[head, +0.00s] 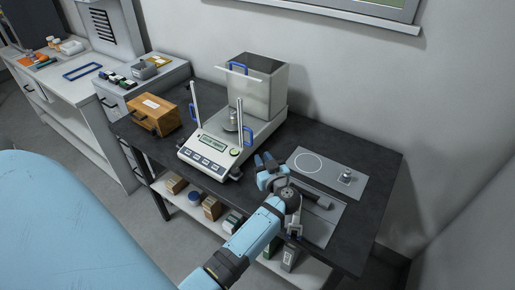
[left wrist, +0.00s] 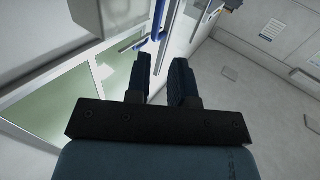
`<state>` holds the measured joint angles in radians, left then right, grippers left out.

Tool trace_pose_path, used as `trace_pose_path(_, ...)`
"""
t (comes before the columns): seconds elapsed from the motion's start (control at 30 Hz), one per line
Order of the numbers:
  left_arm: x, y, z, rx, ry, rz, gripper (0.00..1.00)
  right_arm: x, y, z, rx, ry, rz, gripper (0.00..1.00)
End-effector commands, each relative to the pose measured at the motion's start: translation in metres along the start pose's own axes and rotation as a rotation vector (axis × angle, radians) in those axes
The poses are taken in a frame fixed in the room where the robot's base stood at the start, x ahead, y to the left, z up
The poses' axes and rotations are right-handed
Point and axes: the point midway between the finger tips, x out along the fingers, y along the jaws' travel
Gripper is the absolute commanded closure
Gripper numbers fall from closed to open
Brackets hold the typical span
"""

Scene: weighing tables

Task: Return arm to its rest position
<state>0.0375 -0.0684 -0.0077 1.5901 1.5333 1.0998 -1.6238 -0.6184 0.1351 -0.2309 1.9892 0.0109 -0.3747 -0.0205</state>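My left gripper (head: 266,162) is over the dark weighing table, just right of the white balance (head: 212,143). Its two blue fingers also show in the left wrist view (left wrist: 162,80), with a gap between them and nothing held. My left arm reaches up to it from the bottom of the head view. My right gripper is in neither view. A metal weight (head: 231,121) stands on the balance, in front of its box-like chamber (head: 262,88). The balance display is lit, but I cannot read it.
A grey mat (head: 318,164) with a white circle lies right of the gripper, with a small metal weight (head: 346,177) on it. A second grey mat (head: 322,231) lies partly behind my arm. A wooden box (head: 154,114) stands left of the balance. Walls close the back and right.

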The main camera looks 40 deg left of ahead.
Motion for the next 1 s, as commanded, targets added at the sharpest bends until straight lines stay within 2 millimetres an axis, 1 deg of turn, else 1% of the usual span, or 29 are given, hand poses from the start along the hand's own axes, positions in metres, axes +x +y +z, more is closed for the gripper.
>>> trace_pose_path(0.03,-0.005,0.000,0.001,-0.001,-0.002,0.000,0.79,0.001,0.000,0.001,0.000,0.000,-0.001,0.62)
trace_pose_path(0.17,-0.011,0.000,0.000,0.001,0.000,-0.001,0.79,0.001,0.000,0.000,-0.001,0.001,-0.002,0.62)
trace_pose_path(0.67,-0.011,0.000,0.000,0.000,0.000,0.000,0.79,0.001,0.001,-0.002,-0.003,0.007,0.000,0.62)
trace_pose_path(0.77,-0.011,0.001,-0.003,-0.007,0.013,0.018,0.79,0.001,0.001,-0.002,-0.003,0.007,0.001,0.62)
trace_pose_path(0.87,-0.015,0.006,-0.016,-0.040,0.071,0.112,0.79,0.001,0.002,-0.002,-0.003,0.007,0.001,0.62)
trace_pose_path(0.97,-0.028,0.017,-0.039,-0.091,0.165,0.309,0.79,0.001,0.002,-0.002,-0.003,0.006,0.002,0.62)
trace_pose_path(1.0,-0.037,0.022,-0.050,-0.107,0.202,0.411,0.79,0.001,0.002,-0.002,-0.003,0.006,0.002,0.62)
